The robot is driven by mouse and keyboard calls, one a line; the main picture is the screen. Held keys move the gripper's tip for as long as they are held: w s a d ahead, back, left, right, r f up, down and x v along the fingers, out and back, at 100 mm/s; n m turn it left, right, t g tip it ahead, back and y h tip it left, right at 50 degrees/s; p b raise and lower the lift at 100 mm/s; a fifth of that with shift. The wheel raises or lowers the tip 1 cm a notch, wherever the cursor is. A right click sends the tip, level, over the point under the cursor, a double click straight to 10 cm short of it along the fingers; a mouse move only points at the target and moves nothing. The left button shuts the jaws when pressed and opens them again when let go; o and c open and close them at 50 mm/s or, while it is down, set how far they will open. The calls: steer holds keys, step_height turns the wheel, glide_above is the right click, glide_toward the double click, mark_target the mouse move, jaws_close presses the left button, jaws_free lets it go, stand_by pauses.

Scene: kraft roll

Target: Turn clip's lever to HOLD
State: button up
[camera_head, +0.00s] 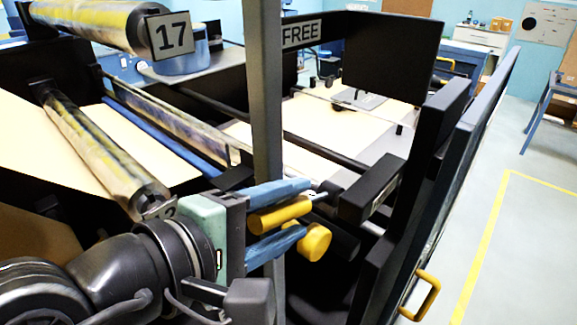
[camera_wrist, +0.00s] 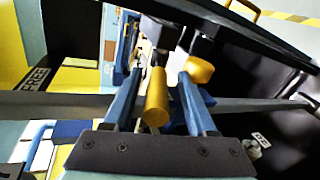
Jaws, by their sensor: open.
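A yellow cylindrical grip (camera_head: 280,215), which looks like the clip's lever handle, sits between the two blue fingers of my gripper (camera_head: 304,208). In the wrist view the grip (camera_wrist: 156,100) stands between the fingertips (camera_wrist: 160,73), with a visible gap at the left finger; contact on the right is unclear. My gripper is open around it. A second yellow knob (camera_head: 315,242) is just beyond the lower finger; the wrist view shows it (camera_wrist: 200,70) behind the right finger. A FREE sign (camera_head: 300,33) is at the top. No HOLD sign is readable.
A grey upright post (camera_head: 265,90) stands close beside my gripper. A black block (camera_head: 371,188) lies just right of the fingertips. Rolls with a 17 tag (camera_head: 171,34) are at left. A dark side panel with a yellow handle (camera_head: 424,295) is at right; floor beyond is clear.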

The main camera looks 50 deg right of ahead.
steer(key=shift+a, duration=0.1)
steer(key=b+v, duration=0.2)
steer(key=v, duration=1)
steer(key=shift+a+r, duration=0.2)
steer(key=shift+a, duration=0.2)
steer(key=w+d+r+m+t, duration=0.1)
steer(key=w+r+m+t, duration=0.1)
steer(key=w+r+t, duration=0.9)
steer(key=s+a+r+t+y, duration=0.4)
steer(key=a+r+t+y, duration=0.5)
steer(key=t+y, duration=0.5)
steer(key=shift+s+a+r+m+t, duration=0.3)
steer(key=shift+s+a+r+t, duration=0.1)
steer(key=shift+a+t, duration=0.65)
steer(key=shift+c, duration=0.6)
